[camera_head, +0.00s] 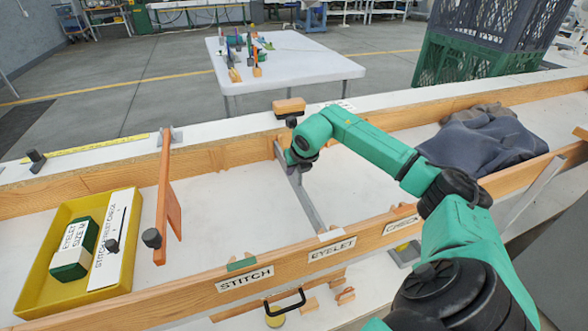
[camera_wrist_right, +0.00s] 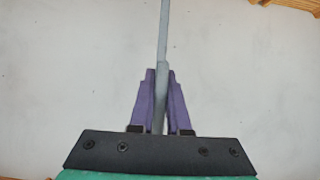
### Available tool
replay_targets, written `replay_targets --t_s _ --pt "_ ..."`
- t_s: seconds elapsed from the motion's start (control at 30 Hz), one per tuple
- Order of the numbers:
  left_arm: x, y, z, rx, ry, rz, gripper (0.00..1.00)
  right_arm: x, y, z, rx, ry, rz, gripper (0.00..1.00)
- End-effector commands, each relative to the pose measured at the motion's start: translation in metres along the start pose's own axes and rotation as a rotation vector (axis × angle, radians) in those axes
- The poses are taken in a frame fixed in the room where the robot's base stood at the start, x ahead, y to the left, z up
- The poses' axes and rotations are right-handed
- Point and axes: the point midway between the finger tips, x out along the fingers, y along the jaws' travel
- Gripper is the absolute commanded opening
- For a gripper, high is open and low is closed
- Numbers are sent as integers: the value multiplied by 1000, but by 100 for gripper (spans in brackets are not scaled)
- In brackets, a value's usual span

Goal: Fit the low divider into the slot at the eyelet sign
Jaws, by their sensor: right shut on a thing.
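The low divider (camera_head: 312,204) is a thin grey strip. It lies across the long wooden-sided tray, its far end near the back wall and its near end close to the front rail by the EYELET sign (camera_head: 332,249). My right gripper (camera_head: 294,170) is shut on it nearer its far end. In the right wrist view the purple fingers (camera_wrist_right: 160,102) pinch the grey divider (camera_wrist_right: 163,35), which runs straight away between them. I cannot tell whether either end is seated in a slot. My left gripper is not in view.
An upright orange divider (camera_head: 168,205) stands left, beside a yellow bin (camera_head: 40,292) holding a green-and-white box. STITCH (camera_head: 245,279) and CHECK (camera_head: 401,225) signs flank EYELET. Dark cloth (camera_head: 482,142) lies at the right. The tray floor beside the grey divider is clear.

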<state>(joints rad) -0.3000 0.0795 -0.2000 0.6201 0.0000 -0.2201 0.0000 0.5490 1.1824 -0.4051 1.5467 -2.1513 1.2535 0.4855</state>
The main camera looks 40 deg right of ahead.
Motion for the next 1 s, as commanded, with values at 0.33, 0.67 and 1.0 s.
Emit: replay_targets --t_s 0.33,0.67,1.0 --pt "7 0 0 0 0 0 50 7 0 -4 0 -1 0 0" --pt "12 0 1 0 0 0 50 12 0 -7 0 -1 0 0" --pt "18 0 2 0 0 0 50 18 0 -11 0 0 0 0"
